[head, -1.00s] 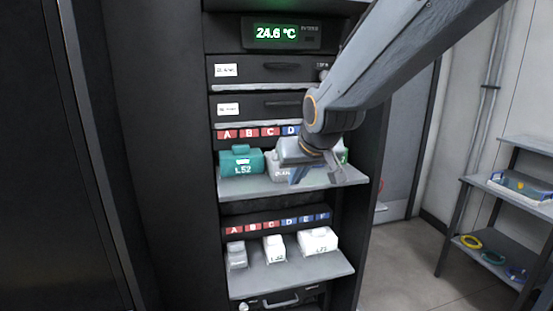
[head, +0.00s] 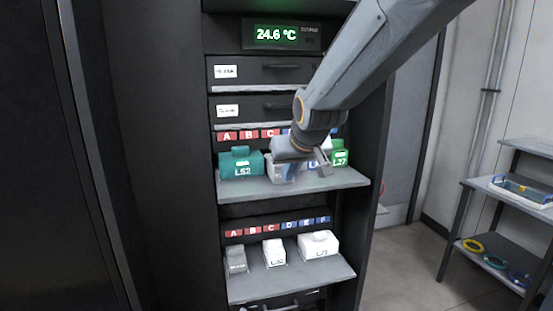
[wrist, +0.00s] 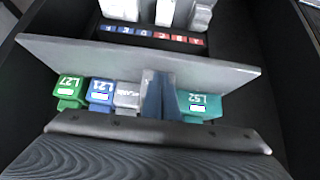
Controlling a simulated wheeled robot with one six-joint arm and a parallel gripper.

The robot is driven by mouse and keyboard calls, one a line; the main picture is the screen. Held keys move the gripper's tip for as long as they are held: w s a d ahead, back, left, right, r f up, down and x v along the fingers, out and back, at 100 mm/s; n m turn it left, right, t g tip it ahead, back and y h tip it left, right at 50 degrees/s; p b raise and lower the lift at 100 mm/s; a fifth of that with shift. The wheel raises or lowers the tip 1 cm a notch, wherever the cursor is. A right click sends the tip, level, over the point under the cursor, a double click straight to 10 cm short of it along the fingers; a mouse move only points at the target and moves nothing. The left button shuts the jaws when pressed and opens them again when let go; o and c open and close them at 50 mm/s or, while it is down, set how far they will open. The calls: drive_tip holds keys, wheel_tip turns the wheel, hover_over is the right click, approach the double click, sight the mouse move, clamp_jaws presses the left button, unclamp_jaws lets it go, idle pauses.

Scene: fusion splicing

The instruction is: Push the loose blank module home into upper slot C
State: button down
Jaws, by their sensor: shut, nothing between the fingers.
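The grey blank module (wrist: 126,96) stands on the upper shelf (head: 240,190) under the C-D part of the label strip. In the wrist view it sits between a blue module (wrist: 101,95) and my gripper (wrist: 159,98). My gripper is shut and empty, its fingers down beside the blank module, on the side toward the teal module (wrist: 200,107). I cannot tell whether the fingers touch the blank. In the head view my wrist covers most of the blank. The back of slot C is hidden.
The teal L52 module (head: 240,163) is left of my gripper and a green L27 module (head: 340,158) is at the right. A lower shelf (head: 290,283) holds two white modules and a grey one. Dark cabinet walls close in both sides.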

drive_tip(key=shift+w+a, duration=0.4)
drive_tip(key=shift+w, duration=1)
drive_tip(key=shift+w+a, duration=0.4)
drive_tip(key=shift+w, duration=1.05)
drive_tip(key=shift+w+a, duration=0.4)
drive_tip(key=shift+w, duration=1)
drive_tip(key=shift+s+d+p, duration=0.2)
drive_tip(key=shift+s+d, duration=0.15)
drive_tip(key=shift+s, duration=0.95)
drive_tip(key=shift+s+d+p, duration=0.25)
drive_tip(key=shift+s+d, duration=0.15)
drive_tip(key=shift+s, duration=0.9)
drive_tip(key=shift+s+d+p, duration=0.2)
drive_tip(key=shift+s+d, duration=0.15)
drive_tip(key=shift+s, duration=0.95)
